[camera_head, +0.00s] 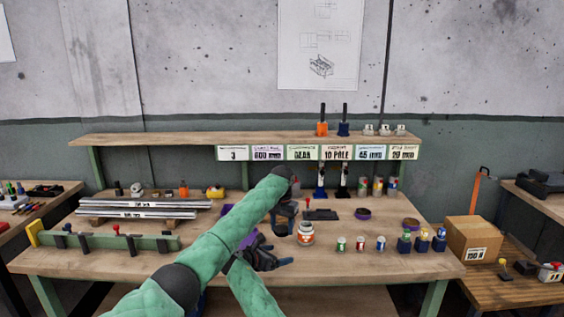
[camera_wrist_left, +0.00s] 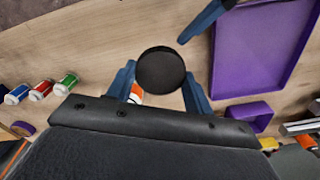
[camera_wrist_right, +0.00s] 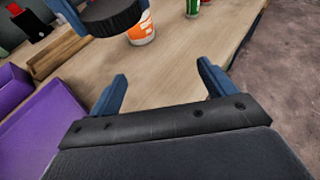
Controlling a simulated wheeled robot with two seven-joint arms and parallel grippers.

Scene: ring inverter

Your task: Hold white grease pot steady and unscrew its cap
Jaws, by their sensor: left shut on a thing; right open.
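The white grease pot (camera_head: 305,234) with an orange band stands upright on the bench, right of my grippers. It shows partly in the right wrist view (camera_wrist_right: 141,30) and left wrist view (camera_wrist_left: 136,94). My left gripper (camera_head: 286,220) is shut on a dark round cap (camera_wrist_left: 160,70). The cap (camera_wrist_right: 112,18) appears held above the bench, apart from the pot. My right gripper (camera_head: 282,262) is open and empty, lower and nearer the bench front; its fingers (camera_wrist_right: 162,92) have nothing between them.
Several small cans (camera_head: 359,244) stand right of the pot. A purple tray (camera_wrist_left: 222,70) lies beside the grippers, and a small purple box (camera_wrist_left: 248,112) is near it. A shelf (camera_head: 240,138) runs along the back. The front bench edge right of the grippers is clear.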

